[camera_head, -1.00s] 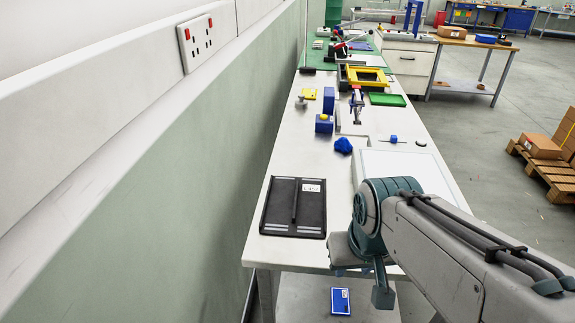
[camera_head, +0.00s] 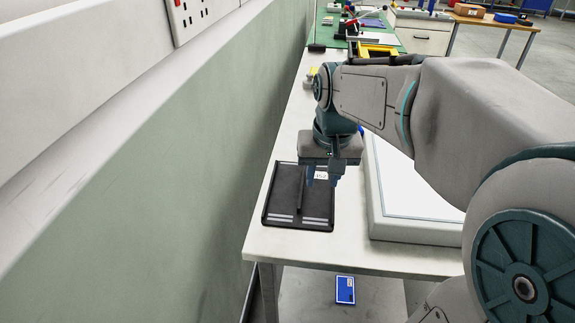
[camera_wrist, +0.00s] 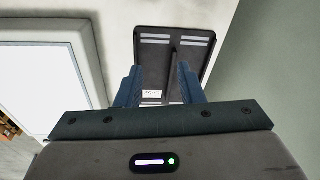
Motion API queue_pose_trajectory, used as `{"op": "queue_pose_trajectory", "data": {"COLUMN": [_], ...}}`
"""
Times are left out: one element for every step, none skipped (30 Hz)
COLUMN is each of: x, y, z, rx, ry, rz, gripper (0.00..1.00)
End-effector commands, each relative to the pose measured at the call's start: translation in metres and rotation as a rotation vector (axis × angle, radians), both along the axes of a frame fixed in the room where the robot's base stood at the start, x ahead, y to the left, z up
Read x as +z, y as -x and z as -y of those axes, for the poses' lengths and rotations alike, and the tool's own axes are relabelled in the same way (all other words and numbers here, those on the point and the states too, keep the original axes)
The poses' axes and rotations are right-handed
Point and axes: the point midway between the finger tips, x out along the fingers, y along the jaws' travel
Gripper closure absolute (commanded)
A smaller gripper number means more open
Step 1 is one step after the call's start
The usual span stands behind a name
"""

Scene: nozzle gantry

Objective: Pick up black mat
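The black mat (camera_head: 284,208) lies flat at the near left end of the white table. It has a raised ridge along its middle, pale stripes near its ends and a white label. My gripper (camera_head: 322,180) points down over the mat's far right part in the head view, partly hiding it. In the wrist view the mat (camera_wrist: 193,50) lies beyond and between the two blue fingers of my gripper (camera_wrist: 158,82). The fingers are spread apart with nothing between them. The ridge shows between them, and the gripper appears to be above the mat.
A white flat panel with a raised frame (camera_head: 416,232) sits on the table right of the mat. A green wall (camera_head: 150,190) runs along the left. A blue box (camera_head: 345,290) lies below the table. Yellow and other items stand farther back.

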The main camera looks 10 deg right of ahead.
Motion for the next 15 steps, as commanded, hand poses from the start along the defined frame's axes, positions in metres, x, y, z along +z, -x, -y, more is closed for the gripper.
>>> {"op": "queue_pose_trajectory", "data": {"x": [-0.005,-0.006,-0.007,-0.008,-0.01,-0.012,-0.014,-0.017,-0.02,-0.022,-0.024,-0.027,-0.029,-0.031,-0.033], "y": [-0.022,-0.034,-0.049,-0.06,-0.071,-0.085,-0.095,-0.104,-0.116,-0.124,-0.132,-0.14,-0.146,-0.151,-0.156], "z": [-0.001,-0.001,-0.001,-0.001,-0.001,-0.001,-0.001,-0.001,-0.002,-0.002,-0.002,-0.002,-0.002,-0.003,-0.003], "rx": [-0.015,-0.027,-0.041,-0.051,-0.063,-0.076,-0.087,-0.096,-0.108,-0.117,-0.125,-0.134,-0.14,-0.145,-0.151], "ry": [-0.003,-0.004,-0.005,-0.006,-0.006,-0.006,-0.005,-0.004,-0.002,-0.002,-0.001,0.001,0.002,0.004,0.006], "rz": [-0.02,-0.031,-0.044,-0.056,-0.065,-0.078,-0.088,-0.096,-0.107,-0.115,-0.12,-0.129,-0.133,-0.139,-0.144], "gripper": [0.65,0.65,0.65,0.65,0.65,0.65,0.65,0.65,0.65,0.65,0.65,0.65,0.65,0.65,0.65]}}
